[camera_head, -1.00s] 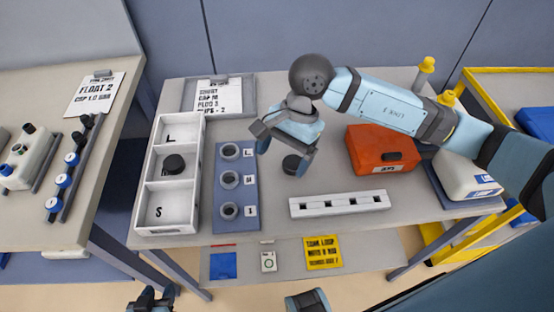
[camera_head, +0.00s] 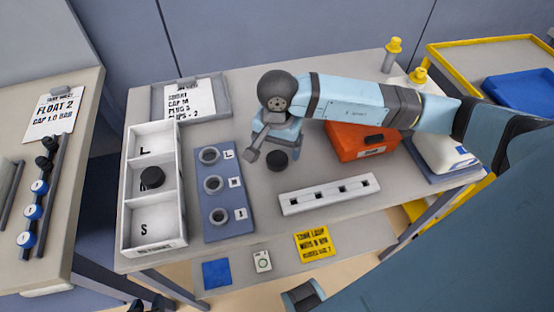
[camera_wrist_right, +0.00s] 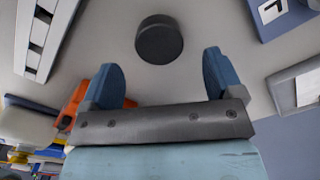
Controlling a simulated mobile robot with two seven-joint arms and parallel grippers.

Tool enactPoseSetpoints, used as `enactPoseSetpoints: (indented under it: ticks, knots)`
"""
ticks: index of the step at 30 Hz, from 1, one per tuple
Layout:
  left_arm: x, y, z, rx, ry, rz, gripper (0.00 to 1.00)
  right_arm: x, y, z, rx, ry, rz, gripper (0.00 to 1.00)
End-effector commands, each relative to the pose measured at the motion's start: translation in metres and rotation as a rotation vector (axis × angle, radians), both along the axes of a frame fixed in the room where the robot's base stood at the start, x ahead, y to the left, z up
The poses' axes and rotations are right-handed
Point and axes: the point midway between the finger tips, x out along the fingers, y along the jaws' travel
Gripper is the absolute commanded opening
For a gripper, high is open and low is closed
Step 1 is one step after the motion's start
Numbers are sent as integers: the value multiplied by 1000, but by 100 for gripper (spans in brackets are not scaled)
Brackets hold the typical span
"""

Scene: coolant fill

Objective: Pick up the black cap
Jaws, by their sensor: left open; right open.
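A black round cap (camera_head: 277,161) lies on the grey table, just under my right gripper (camera_head: 275,154). In the right wrist view the cap (camera_wrist_right: 159,43) sits just past the tips of the open fingers (camera_wrist_right: 161,64), roughly midway between their lines, and nothing shows in the grip. A second black cap (camera_head: 152,177) lies in the middle compartment of the white tray (camera_head: 183,190).
A blue block with several round ports (camera_head: 228,228) stands left of the loose cap. A white slotted bar (camera_head: 329,194) lies in front, an orange box (camera_head: 348,142) to the right. A clipboard (camera_head: 215,99) lies behind. The table around the cap is clear.

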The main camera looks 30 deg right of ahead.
Motion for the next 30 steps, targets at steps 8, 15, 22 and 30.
enactPoseSetpoints:
  ticks: [8,15,22,30]
  knots:
    - [1,4,4,12,-8,-5,43,-5,4,-40,0,4,-1,86]
    - [0,5,3,16,-6,-7,43,-4,4,-49,1,1,1,86]
    - [1,4,3,13,-5,-5,43,-4,4,-49,0,1,0,59]
    - [1,2,3,6,-5,-1,43,-4,4,-49,0,1,0,33]
